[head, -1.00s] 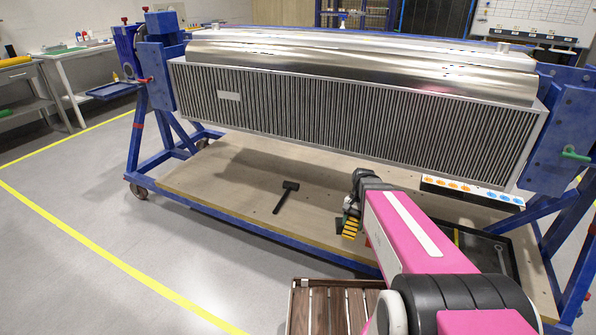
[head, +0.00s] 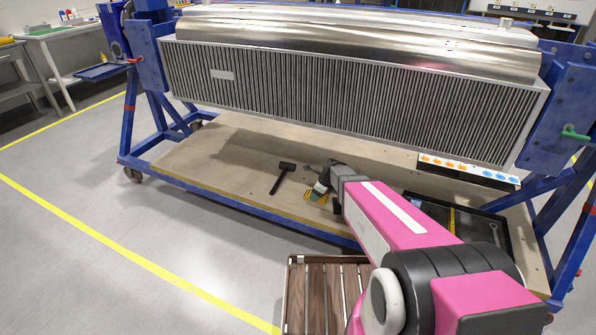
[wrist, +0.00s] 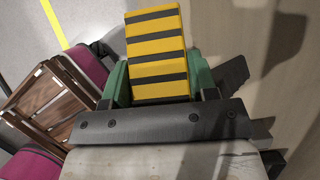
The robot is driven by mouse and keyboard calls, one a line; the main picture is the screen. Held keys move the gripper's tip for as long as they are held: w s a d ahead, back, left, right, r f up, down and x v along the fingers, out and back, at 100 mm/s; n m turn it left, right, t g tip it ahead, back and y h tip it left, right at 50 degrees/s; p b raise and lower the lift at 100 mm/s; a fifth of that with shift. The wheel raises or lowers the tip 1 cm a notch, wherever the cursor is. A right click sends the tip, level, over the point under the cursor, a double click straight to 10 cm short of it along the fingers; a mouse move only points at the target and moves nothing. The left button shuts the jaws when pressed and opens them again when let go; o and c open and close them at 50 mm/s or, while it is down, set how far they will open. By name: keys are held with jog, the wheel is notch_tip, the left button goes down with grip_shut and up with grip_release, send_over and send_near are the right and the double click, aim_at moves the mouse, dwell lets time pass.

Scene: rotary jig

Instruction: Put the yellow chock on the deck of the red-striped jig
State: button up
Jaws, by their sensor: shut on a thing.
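The yellow chock (wrist: 156,50) has black stripes and fills the top middle of the wrist view, between the green fingers of my gripper (wrist: 158,82). My gripper (head: 321,188) is shut on it. In the head view the chock (head: 312,197) is small and partly hidden by the gripper. The jig is a blue frame (head: 131,100) with red bands on its legs, carrying a large finned metal unit. Its pale wooden deck (head: 225,165) lies low beneath that unit. The chock is over the deck's front part; I cannot tell whether it touches.
A black hammer (head: 283,178) lies on the deck just left of my gripper. A black tray (head: 480,225) with a wrench is at the deck's right. The finned unit (head: 350,95) overhangs the deck. A slatted wooden crate (head: 325,295) stands in front. Bare deck lies left of the hammer.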

jog(key=w+f, duration=0.2)
jog(key=w, duration=0.1)
jog(key=w+a+f, duration=0.1)
jog(key=w+f, duration=0.1)
jog(key=w, duration=0.2)
jog(key=w+f, duration=0.3)
jog(key=w, duration=0.1)
jog(key=shift+w+a, duration=0.15)
jog(key=shift+w, duration=0.1)
jog(key=shift+s+f, duration=0.1)
jog(key=shift+f, duration=1.8)
jog(key=o, duration=1.1)
jog(key=shift+f, duration=0.15)
